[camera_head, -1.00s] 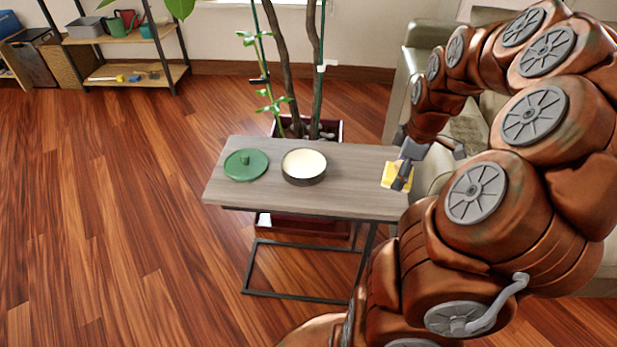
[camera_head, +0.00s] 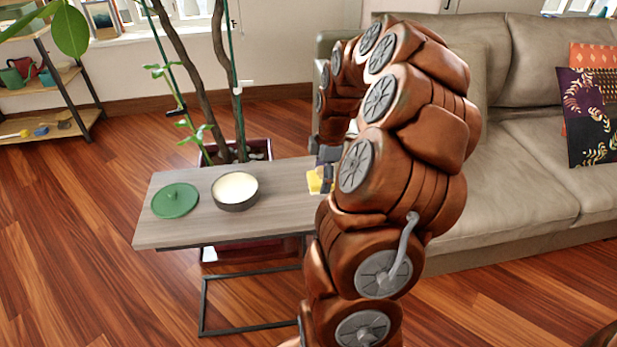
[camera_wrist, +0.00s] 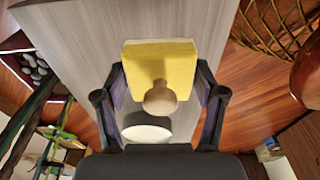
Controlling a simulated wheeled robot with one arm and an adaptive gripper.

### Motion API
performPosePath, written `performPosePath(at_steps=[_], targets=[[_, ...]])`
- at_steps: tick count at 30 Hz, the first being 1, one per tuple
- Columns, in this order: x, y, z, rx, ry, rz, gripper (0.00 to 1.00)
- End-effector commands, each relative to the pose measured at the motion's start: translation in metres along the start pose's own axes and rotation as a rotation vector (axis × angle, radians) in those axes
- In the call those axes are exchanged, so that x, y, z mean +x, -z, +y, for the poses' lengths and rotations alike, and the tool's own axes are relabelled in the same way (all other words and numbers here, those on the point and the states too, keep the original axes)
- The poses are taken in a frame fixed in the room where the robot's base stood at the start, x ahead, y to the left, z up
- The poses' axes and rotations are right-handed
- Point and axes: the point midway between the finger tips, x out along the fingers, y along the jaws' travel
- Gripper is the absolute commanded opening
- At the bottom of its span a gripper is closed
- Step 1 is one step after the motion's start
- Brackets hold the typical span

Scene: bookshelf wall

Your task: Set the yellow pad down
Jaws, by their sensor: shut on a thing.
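The yellow pad (camera_head: 314,183) is at the right end of the grey wooden side table (camera_head: 240,228) in the head view. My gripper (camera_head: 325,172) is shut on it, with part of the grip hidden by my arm. In the wrist view the pad (camera_wrist: 160,62) lies ahead of and between my gripper's fingers (camera_wrist: 163,88), over the table top. A round beige knob-like piece (camera_wrist: 160,98) and a pale oval (camera_wrist: 147,133) show between the fingers. I cannot tell whether the pad touches the table.
A green lid-like disc (camera_head: 175,201) and a dark round dish with cream-coloured content (camera_head: 235,191) stand on the table. Bare table top lies between the dish and the pad. A potted plant (camera_head: 215,80) stands behind, and a beige sofa (camera_head: 520,165) is at the right.

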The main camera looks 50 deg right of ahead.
Motion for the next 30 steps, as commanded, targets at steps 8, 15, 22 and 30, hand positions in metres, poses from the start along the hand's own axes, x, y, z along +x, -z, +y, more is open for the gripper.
performPosePath(at_steps=[8, 15, 22, 30], targets=[[0.007, 0.020, 0.037, 0.000, 0.002, 0.000, 0.32], [0.011, 0.024, 0.045, 0.001, 0.002, 0.000, 0.32], [0.039, 0.020, 0.043, 0.001, 0.008, 0.000, 0.32], [0.043, 0.020, 0.045, 0.001, 0.001, 0.000, 0.32]])
